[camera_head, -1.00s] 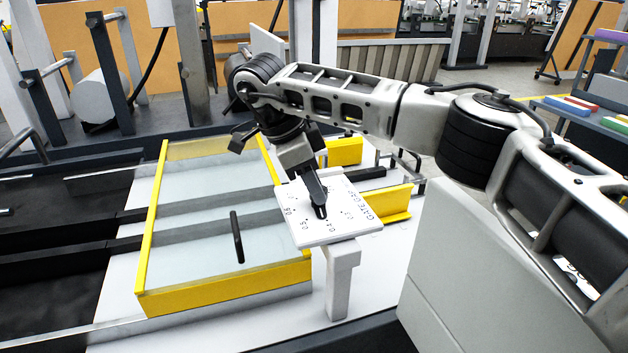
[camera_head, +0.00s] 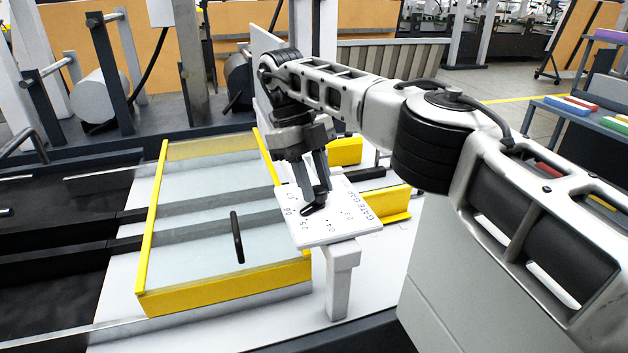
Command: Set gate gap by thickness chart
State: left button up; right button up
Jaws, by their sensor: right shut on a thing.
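The gate gap dial plate (camera_head: 340,232) is a white square with printed numbers and the lettering "GATE GAP", on a white post (camera_head: 341,285) at the centre. My right gripper (camera_head: 317,188) reaches down over the plate and is shut on the black pointer knob (camera_head: 311,210). The pointer's tip shows below the fingers and points to the lower left, near what looks like 0.5. The fingers hide the rest of the knob. My left gripper is not in view. I cannot make out a thickness chart.
A clear guard with a yellow frame (camera_head: 225,298) and a black handle (camera_head: 237,237) lies left of the dial. Yellow blocks (camera_head: 388,202) stand just right of and behind the plate. Shelves with coloured items (camera_head: 568,104) stand at the far right.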

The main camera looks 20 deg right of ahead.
jog(key=m+y, duration=0.1)
jog(key=m, duration=0.4)
jog(key=shift+w+d+y, duration=0.1)
jog(key=shift+d+y, duration=0.1)
jog(key=shift+y, duration=0.2)
dwell(0.4)
jog(key=o, duration=1)
jog(key=shift+c, duration=0.2)
